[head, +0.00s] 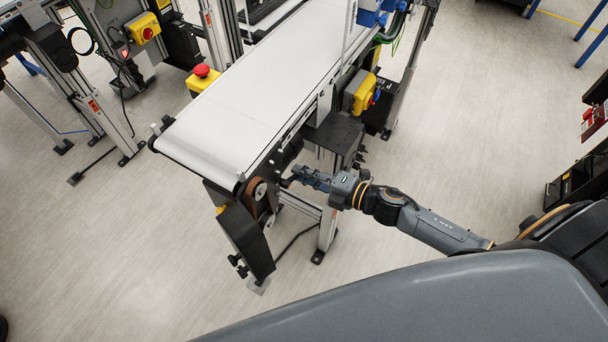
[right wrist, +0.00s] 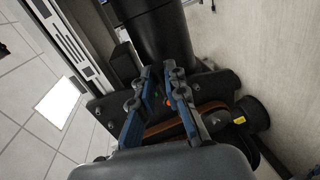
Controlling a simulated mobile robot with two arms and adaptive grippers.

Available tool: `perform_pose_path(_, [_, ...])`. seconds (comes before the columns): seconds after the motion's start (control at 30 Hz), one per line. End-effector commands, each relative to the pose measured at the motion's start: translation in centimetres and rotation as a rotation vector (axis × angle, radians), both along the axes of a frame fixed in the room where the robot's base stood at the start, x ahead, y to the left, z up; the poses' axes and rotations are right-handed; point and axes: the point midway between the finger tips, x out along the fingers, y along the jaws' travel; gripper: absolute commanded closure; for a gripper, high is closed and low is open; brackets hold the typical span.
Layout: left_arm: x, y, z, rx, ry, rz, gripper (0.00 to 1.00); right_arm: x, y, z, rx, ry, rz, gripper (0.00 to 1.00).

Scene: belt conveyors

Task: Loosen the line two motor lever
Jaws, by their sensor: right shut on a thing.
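My right gripper (head: 292,180) reaches in from the right to the side of the white-belt conveyor (head: 250,85), at its near end. In the right wrist view its two blue-grey fingers (right wrist: 158,76) are closed in beside the black cylindrical motor (right wrist: 165,32) and its dark mounting plate. The fingers are shut on the motor lever, which is small, dark and mostly hidden between them. A small orange-red spot (right wrist: 168,102) shows between the fingers. A brown drive belt (right wrist: 165,128) runs behind them. My left gripper is not in view.
A black cover (head: 246,240) hangs at the conveyor's near end beside the pulley (head: 260,190). A red emergency button (head: 202,71) is on the far side. A yellow switch box (head: 362,93) sits on the near side. The floor (head: 470,130) at right is open.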

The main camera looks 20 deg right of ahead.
Motion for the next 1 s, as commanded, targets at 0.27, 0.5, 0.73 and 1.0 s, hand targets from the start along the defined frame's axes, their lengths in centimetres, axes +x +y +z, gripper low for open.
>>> perform_pose_path(0.27, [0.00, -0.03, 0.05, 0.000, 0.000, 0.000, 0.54, -0.05, 0.04, 0.36, -0.071, -0.054, 0.001, 1.00])
perform_pose_path(0.5, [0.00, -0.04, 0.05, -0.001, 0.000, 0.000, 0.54, -0.07, 0.05, 0.42, -0.086, -0.066, 0.001, 1.00])
perform_pose_path(0.73, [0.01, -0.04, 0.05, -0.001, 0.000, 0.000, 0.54, -0.08, 0.06, 0.40, -0.085, -0.065, 0.000, 1.00])
perform_pose_path(1.0, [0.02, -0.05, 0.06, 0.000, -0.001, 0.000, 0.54, -0.07, 0.06, 0.41, -0.085, -0.065, 0.001, 0.64])
